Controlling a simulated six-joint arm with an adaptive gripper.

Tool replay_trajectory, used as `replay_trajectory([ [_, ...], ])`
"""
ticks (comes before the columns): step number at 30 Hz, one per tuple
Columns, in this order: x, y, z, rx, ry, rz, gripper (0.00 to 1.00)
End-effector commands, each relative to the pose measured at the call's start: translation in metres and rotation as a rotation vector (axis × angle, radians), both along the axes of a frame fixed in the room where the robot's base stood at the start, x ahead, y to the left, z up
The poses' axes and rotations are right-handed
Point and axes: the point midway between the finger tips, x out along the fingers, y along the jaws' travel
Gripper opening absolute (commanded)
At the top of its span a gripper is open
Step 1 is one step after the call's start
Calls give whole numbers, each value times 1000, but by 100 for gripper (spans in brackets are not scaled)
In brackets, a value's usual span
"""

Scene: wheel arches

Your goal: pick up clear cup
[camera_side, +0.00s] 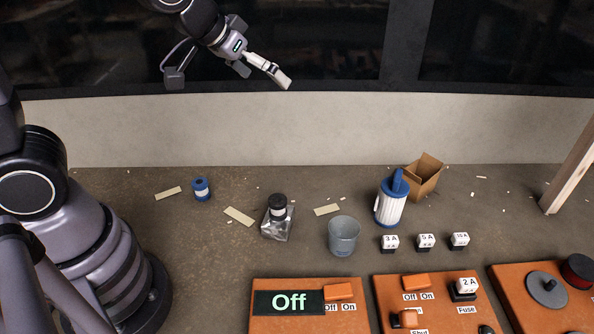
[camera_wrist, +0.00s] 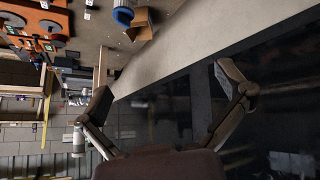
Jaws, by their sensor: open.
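The clear cup (camera_side: 343,236) stands upright on the brown work surface in the side view, behind the orange panel with the "Off" display. It looks greyish and see-through, with its open rim facing up. My gripper (camera_side: 283,80) is high above the surface, up and to the left of the cup, well apart from it. In the wrist view my gripper (camera_wrist: 170,85) has its two fingers spread wide with nothing between them. I cannot make out the cup in the wrist view.
Near the cup are a jar with a black lid (camera_side: 277,217), a blue-and-white canister (camera_side: 391,200), a cardboard box (camera_side: 423,178) and several white fuse blocks (camera_side: 425,242). A small blue spool (camera_side: 201,189) lies left. Orange control panels (camera_side: 270,325) line the front.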

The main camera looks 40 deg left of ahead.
Motion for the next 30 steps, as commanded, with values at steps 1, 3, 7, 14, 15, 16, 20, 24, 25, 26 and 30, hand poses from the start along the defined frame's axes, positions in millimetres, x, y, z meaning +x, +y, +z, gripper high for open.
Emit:
replay_trajectory([
  [1, 18, -15, -21, -8, -7, -6, 100],
  [3, 40, -32, -46, -24, -43, -3, 100],
  [7, 68, -63, -97, -38, -113, 3, 100],
  [14, 80, -106, -198, -27, -258, -11, 100],
  [15, 77, -111, -215, -21, -286, -18, 100],
  [16, 73, -114, -227, -17, -307, -24, 100],
  [20, 56, -123, -269, 0, -395, -61, 100],
  [24, 40, -125, -292, 9, -459, -94, 100],
  [25, 38, -126, -295, 11, -468, -98, 100],
  [26, 36, -126, -297, 12, -473, -102, 100],
  [30, 39, -127, -303, 10, -491, -106, 100],
])
